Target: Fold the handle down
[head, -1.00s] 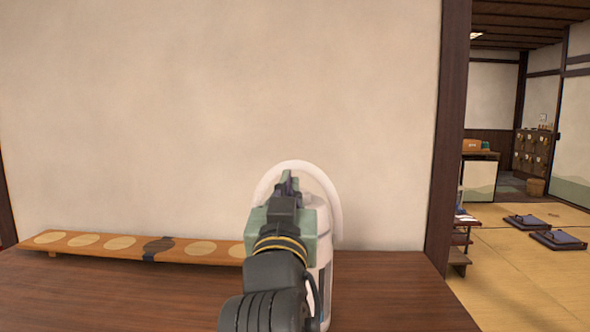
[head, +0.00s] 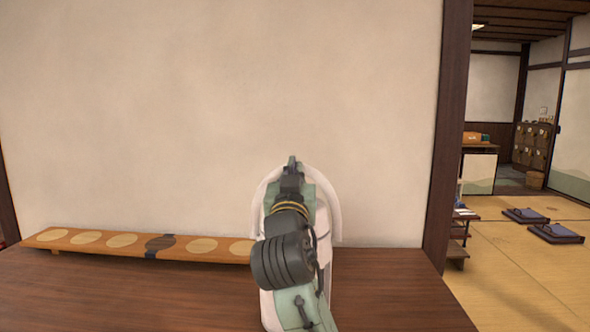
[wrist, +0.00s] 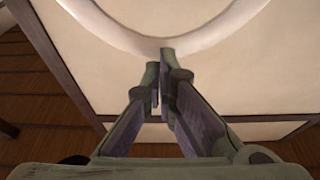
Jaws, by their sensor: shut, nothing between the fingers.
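The handle (head: 333,197) is a pale, broad arch standing upright on a white vessel (head: 268,312) on the wooden counter. My arm hides the middle of the vessel and part of the arch. My gripper (head: 292,162) is at the top of the arch, with its tips a little above it in the head view. In the wrist view the handle (wrist: 108,28) curves across the top. The closed fingers of my gripper (wrist: 160,66) end at the middle of that curve. I cannot tell whether they touch it. Nothing is between them.
A long low wooden board (head: 122,240) with pale round spots lies left on the counter (head: 130,300). A plain wall (head: 220,90) stands close behind. A dark post (head: 437,150) stands at the right, with a tatami floor (head: 510,290) beyond.

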